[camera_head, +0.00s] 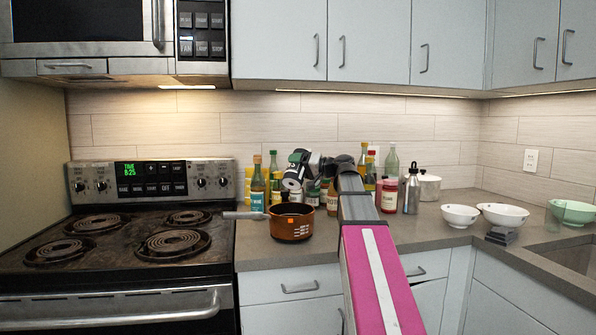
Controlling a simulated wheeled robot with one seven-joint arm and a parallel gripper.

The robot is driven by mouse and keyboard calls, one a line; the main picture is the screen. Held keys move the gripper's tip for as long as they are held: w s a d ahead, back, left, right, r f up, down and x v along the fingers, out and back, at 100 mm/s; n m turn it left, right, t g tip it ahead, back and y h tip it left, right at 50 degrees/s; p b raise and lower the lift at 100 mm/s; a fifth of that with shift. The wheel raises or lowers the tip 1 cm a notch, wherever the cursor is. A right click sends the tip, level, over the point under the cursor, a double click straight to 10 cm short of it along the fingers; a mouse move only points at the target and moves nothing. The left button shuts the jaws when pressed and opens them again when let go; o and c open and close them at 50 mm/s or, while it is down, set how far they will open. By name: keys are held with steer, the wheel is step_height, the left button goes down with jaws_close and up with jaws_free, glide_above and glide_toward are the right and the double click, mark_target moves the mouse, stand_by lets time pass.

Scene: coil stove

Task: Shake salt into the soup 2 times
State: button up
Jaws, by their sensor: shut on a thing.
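A copper-brown pot (291,226) stands on the counter to the right of the stove, its grey handle pointing left. It is the soup's likely pot, but its contents cannot be made out from this low angle. My gripper (295,174) is above the pot, at the end of my arm reaching in from the right. It is shut on a small white and dark thing, apparently the salt shaker (291,184), which is tilted and partly hidden by the gripper. The shaker is just above the pot's rim, apart from it.
Several bottles and jars stand behind the pot, including a yellow-green bottle (258,185) and a red jar (389,196). A steel bottle (411,189) and white bowls (460,215) are to the right. The coil stove (115,240) on the left is empty.

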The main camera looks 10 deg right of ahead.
steer(key=shift+r, duration=1.7)
steer(key=shift+f, duration=2.3)
steer(key=shift+r, duration=2.3)
step_height(320, 180, down, 5)
steer(key=shift+s+f, duration=0.1)
steer(key=shift+r, duration=0.3)
